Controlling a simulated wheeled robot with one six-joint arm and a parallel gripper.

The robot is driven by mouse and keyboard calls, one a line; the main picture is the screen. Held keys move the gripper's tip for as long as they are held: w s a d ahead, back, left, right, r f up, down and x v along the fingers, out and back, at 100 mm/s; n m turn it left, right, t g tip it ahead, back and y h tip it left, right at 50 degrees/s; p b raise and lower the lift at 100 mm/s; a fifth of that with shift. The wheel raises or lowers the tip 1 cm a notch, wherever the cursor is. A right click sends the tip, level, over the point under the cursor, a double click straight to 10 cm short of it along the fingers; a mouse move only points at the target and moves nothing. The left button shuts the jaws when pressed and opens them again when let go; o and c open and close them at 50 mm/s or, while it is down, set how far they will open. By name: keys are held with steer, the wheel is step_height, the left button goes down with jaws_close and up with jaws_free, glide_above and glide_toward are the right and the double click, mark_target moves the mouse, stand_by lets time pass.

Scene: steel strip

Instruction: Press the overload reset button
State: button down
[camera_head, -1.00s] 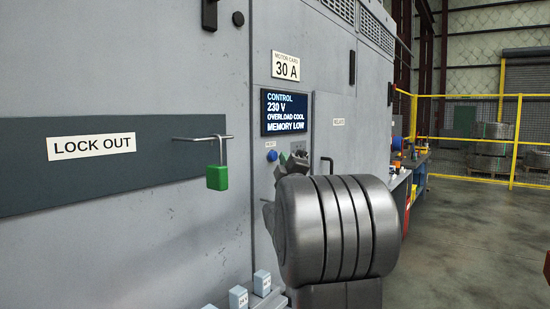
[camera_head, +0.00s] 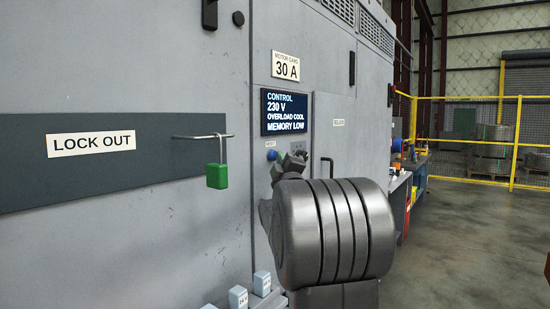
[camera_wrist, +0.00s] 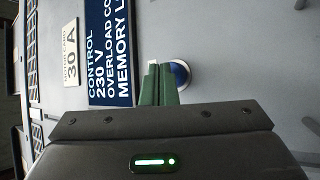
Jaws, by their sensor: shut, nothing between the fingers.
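The blue reset button (camera_head: 271,155) sits on the grey cabinet front below the display (camera_head: 284,112). A small label above it is too blurred to read surely. In the wrist view the button (camera_wrist: 181,74) is a blue disc with a pale ring, partly hidden behind the fingers. My gripper (camera_wrist: 157,66) has green fingers, shut and empty, with tips just beside the button and overlapping its edge in the picture. In the head view my gripper (camera_head: 281,157) is mostly hidden by my arm, close to the button's right. I cannot tell whether the tips touch the panel or button.
The display reads CONTROL, 230 V, OVERLOAD COOL, MEMORY LOW. A green padlock (camera_head: 216,176) hangs from a rod on the left. A door handle (camera_head: 327,167) stands right of the gripper. Small white blocks (camera_head: 238,297) sit low in front. The floor on the right is open.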

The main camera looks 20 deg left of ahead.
steer(key=shift+w+a, duration=0.15)
steer(key=shift+a, duration=0.25)
stand_by(0.3)
steer(key=shift+s+d+b, duration=0.2)
steer(key=shift+d+b, duration=0.2)
steer(key=shift+d, duration=0.05)
steer(key=shift+s+d+b, duration=0.2)
steer(key=shift+d+b, duration=0.2)
steer(key=shift+d, duration=0.05)
steer(key=shift+d, duration=0.1)
steer(key=d, duration=0.1)
steer(key=s+d+b, duration=0.1)
steer(key=d, duration=0.1)
steer(key=d+b, duration=0.1)
steer(key=shift+s+d, duration=0.3)
steer(key=shift+s, duration=0.05)
steer(key=shift+a, duration=0.1)
stand_by(0.4)
